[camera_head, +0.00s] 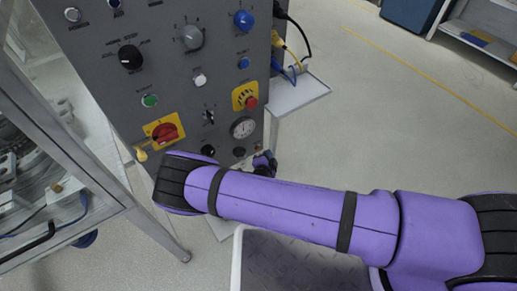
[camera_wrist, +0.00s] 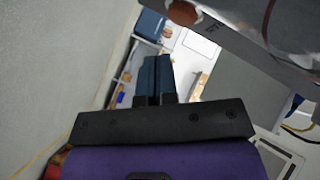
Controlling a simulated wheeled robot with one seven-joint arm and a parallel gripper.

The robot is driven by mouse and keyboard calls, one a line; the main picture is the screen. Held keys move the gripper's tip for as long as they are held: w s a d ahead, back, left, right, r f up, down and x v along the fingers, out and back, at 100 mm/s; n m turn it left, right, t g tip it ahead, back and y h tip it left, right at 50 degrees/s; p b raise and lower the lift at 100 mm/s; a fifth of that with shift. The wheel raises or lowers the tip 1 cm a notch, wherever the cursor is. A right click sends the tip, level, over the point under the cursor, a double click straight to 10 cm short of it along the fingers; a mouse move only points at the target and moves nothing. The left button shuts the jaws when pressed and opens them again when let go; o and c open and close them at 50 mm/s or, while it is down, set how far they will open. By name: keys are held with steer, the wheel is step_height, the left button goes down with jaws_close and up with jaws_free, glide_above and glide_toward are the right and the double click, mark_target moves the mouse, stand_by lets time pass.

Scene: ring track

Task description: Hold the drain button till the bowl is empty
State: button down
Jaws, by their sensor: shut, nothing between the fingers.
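The grey control panel (camera_head: 175,60) carries several buttons and knobs. Among them are a green button (camera_head: 150,100), a white button (camera_head: 200,79), a small blue button (camera_head: 244,63) and a red mushroom button (camera_head: 250,102). The labels are too small to read, so I cannot tell which is the drain button. My gripper (camera_head: 268,160) is mostly hidden behind my purple arm, low beside the panel. In the wrist view its two dark fingers (camera_wrist: 156,75) are together and empty, touching nothing visible. No bowl is clearly identifiable; round metalwork (camera_head: 25,160) shows behind the left frame.
A metal-framed clear enclosure (camera_head: 95,165) stands left of the panel. A red rotary switch (camera_head: 165,132) on a yellow plate sits low on the panel. Cables and a small shelf (camera_head: 300,93) stick out at its right side. Open floor (camera_head: 390,110) lies to the right.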

steer(key=s, duration=0.1)
steer(key=s+d, duration=0.1)
steer(key=s, duration=0.1)
steer(key=shift+s+d, duration=0.2)
steer(key=shift+d, duration=0.2)
stand_by(0.4)
